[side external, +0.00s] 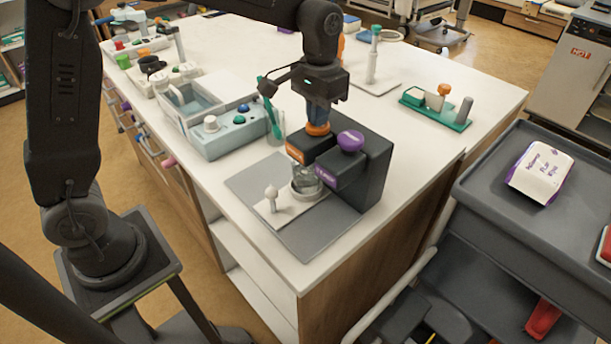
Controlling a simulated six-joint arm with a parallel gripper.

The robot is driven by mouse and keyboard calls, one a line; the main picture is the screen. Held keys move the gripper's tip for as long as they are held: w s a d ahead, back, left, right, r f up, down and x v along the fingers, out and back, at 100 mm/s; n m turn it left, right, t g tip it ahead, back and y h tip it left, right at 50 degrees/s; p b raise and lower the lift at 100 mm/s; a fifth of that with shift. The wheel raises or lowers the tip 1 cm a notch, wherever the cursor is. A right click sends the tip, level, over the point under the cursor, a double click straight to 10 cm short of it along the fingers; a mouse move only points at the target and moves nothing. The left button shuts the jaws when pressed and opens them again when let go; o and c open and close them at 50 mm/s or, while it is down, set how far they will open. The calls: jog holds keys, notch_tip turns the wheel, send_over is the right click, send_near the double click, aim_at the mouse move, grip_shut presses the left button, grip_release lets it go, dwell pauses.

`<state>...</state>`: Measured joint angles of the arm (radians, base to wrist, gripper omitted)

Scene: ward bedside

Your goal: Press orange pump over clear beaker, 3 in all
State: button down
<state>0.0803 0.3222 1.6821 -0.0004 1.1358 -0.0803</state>
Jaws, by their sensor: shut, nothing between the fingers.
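A dark two-pump dispenser (374,182) stands on a grey mat on the white counter. Its orange pump head (317,129) is at the left and its purple pump head (350,141) at the right. My gripper (318,118) is shut and empty, pointing down right above the orange pump head; whether it touches or only hovers I cannot tell. A clear beaker (306,180) stands in front of the dispenser, on a pale round base, and looks closer to the purple-labelled side. Its contents are too small to make out.
A pale plate with a small white knob (271,193) lies on the grey mat (311,238). A clear cup with a green stick (272,110) and a blue-grey device (225,135) are to the left. A green tray (434,115) stands at the right.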

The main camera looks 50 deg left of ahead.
jog(key=shift+r, duration=1.95)
jog(key=shift+f, duration=0.15)
jog(key=shift+f, duration=1.9)
jog(key=shift+r, duration=2.05)
jog(key=shift+r, duration=3)
